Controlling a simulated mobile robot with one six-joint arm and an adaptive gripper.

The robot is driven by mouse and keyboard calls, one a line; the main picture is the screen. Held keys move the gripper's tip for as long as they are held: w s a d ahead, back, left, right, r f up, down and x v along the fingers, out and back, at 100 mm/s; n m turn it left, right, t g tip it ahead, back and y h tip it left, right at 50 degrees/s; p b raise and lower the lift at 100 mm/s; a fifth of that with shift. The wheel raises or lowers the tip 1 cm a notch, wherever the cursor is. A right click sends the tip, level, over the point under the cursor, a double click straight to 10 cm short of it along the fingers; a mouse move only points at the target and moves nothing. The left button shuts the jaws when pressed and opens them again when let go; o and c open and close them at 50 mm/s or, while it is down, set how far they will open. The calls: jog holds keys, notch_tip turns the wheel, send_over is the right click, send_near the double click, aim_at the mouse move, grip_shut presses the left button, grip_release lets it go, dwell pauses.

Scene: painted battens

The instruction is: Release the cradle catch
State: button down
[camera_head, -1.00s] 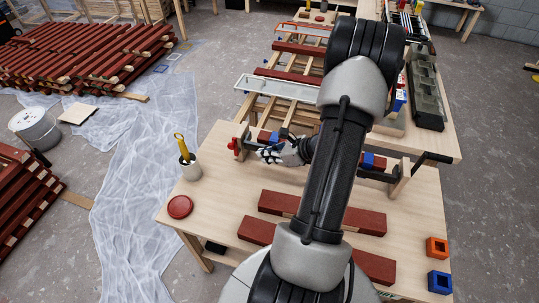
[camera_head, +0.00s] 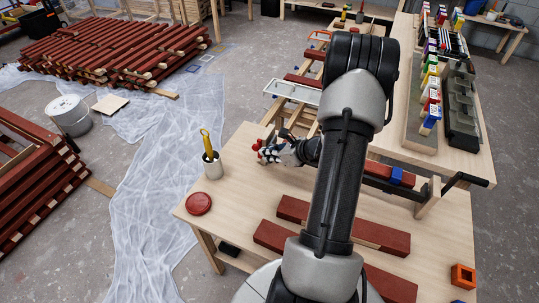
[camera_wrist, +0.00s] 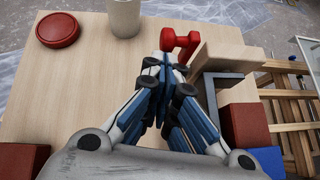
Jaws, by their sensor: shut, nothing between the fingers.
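The cradle (camera_head: 424,198) stands on the near table and holds a dark red batten (camera_head: 376,170) with a blue piece (camera_head: 396,176) on it. A red catch with rounded ends (camera_head: 256,145) sits at the cradle's left end; in the wrist view it (camera_wrist: 180,42) is beside a wooden upright (camera_wrist: 222,55). My gripper (camera_head: 268,153) is at this left end, shut and empty. In the wrist view its fingertips (camera_wrist: 165,66) lie just short of the catch or against it; I cannot tell whether they touch. My arm hides the middle of the cradle.
A pale cup with a yellow-handled tool (camera_head: 212,165) and a red round lid (camera_head: 199,204) stand left of my gripper. Loose red battens (camera_head: 372,234) lie in front of the cradle. An orange block (camera_head: 462,276) is at the near right. A black crank (camera_head: 464,185) sticks out right.

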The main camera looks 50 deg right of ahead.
jog(key=shift+r, duration=0.1)
jog(key=shift+w+a+r+g+p, duration=0.15)
jog(key=shift+w+g+p, duration=0.2)
jog(key=shift+p, duration=0.3)
